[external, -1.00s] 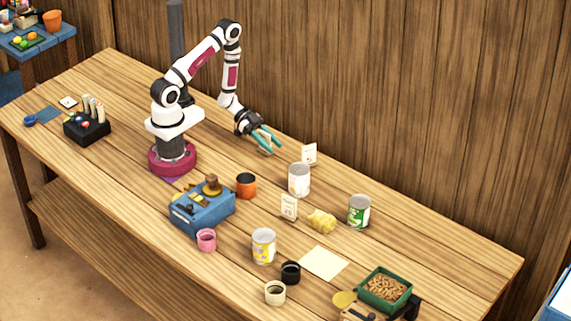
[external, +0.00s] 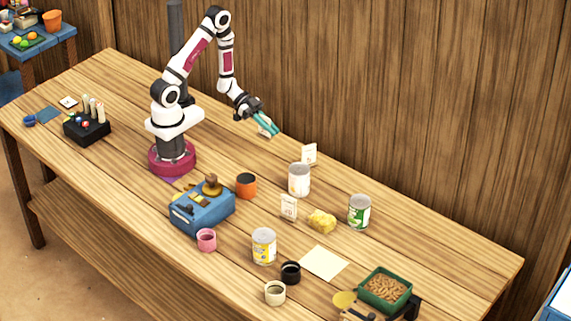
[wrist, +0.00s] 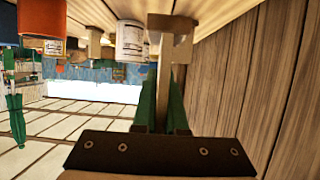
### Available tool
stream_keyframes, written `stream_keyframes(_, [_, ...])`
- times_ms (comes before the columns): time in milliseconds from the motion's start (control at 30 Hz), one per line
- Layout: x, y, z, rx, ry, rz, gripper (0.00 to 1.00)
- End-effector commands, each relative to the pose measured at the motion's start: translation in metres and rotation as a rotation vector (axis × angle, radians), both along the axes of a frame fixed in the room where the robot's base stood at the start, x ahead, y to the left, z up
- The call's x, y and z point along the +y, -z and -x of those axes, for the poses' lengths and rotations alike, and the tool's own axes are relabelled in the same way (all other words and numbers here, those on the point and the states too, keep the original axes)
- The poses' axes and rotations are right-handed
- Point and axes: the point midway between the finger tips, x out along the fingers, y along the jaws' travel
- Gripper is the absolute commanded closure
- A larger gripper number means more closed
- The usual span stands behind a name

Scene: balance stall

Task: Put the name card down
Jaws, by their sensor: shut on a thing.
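My gripper (external: 268,127), with teal fingers, is raised above the table to the right of my base. It is shut on a pale name card (external: 264,124), mostly hidden by the fingers in the external view. In the wrist view a beige-grey piece (wrist: 166,60), seemingly the card, sticks out between the green fingers (wrist: 162,108). The card's printed face cannot be made out. Two other small white cards stand upright on the table: one (external: 309,154) behind a white can (external: 299,180), one (external: 288,207) in front of it.
An orange cup (external: 246,185) and a blue balance box (external: 202,208) stand nearer the front. The wooden wall (external: 400,110) is behind; the table's back strip is mostly clear.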

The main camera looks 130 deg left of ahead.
Motion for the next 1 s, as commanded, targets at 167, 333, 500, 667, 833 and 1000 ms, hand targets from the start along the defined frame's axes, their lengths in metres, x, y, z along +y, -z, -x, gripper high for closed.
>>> stream_keyframes(167, [-0.002, -0.035, -0.006, -0.001, 0.016, -0.004, 1.00])
stream_keyframes(333, [-0.026, -0.071, -0.050, -0.003, 0.118, -0.007, 1.00])
stream_keyframes(500, [-0.077, -0.126, -0.108, -0.006, 0.235, -0.012, 1.00])
stream_keyframes(667, [-0.133, -0.178, -0.143, -0.007, 0.293, -0.012, 1.00])
stream_keyframes(833, [-0.179, -0.225, -0.164, -0.008, 0.307, -0.009, 1.00])
stream_keyframes(1000, [-0.213, -0.262, -0.181, -0.007, 0.293, -0.006, 1.00])
